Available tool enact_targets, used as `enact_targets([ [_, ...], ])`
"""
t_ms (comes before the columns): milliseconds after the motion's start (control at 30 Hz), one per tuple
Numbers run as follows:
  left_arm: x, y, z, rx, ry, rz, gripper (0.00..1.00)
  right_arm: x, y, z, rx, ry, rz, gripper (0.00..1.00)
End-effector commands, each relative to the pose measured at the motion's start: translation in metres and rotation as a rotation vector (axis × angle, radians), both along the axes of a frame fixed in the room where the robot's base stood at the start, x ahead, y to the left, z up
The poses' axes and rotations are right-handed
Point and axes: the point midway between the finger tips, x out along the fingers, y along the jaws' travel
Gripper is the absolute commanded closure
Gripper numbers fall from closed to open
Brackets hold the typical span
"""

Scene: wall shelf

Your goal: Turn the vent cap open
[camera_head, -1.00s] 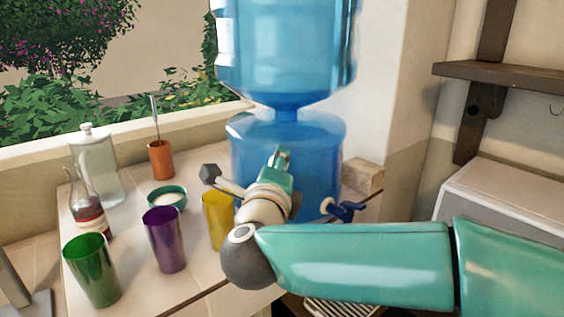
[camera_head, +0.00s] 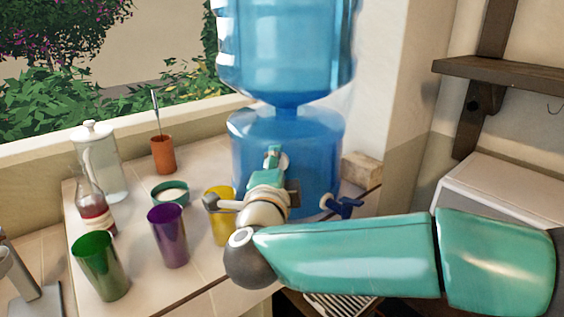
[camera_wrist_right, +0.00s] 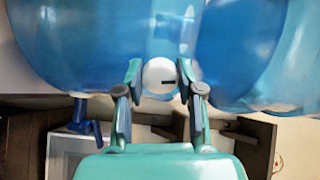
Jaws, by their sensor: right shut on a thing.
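The vent cap (camera_wrist_right: 159,76) is a small white disc with a short dark mark right of its centre, seen in the right wrist view against the blue water container (camera_head: 325,150). My right gripper (camera_wrist_right: 160,82) has one finger on each side of the cap and is shut on it. In the head view my right gripper (camera_head: 275,156) is in front of the lower blue container, and its own wrist hides the cap there.
A blue tap (camera_head: 343,207) sticks out just right of my right wrist. Yellow (camera_head: 222,228), purple (camera_head: 168,237) and green (camera_head: 100,266) cups, a bowl (camera_head: 170,192), a bottle (camera_head: 94,210) and a glass jug (camera_head: 100,160) stand on the left counter.

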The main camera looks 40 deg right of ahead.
Motion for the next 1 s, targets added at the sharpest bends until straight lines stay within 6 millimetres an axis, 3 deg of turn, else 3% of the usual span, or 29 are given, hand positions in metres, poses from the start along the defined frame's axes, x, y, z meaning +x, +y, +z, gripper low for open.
enact_targets([
  [33, 0.000, 0.000, -0.001, 0.000, 0.000, 0.000, 0.60, 0.001, 0.004, -0.008, 0.001, 0.020, 0.012, 0.98],
  [300, 0.000, 0.000, -0.001, 0.000, 0.000, 0.000, 0.60, 0.001, 0.004, -0.008, 0.002, 0.019, 0.012, 0.98],
  [333, 0.000, 0.000, -0.001, 0.000, 0.000, 0.000, 0.60, 0.001, 0.004, -0.008, 0.002, 0.019, 0.012, 0.60],
  [467, 0.000, 0.000, -0.001, 0.000, 0.000, 0.000, 0.60, 0.001, 0.003, -0.007, 0.002, 0.016, 0.009, 0.39],
  [800, 0.000, 0.000, 0.000, 0.000, 0.000, 0.000, 0.60, -0.001, 0.002, -0.003, 0.001, 0.009, 0.005, 0.39],
  [1000, 0.000, 0.000, 0.000, 0.000, 0.000, 0.000, 0.60, -0.015, 0.015, -0.002, 0.001, 0.005, 0.008, 0.39],
])
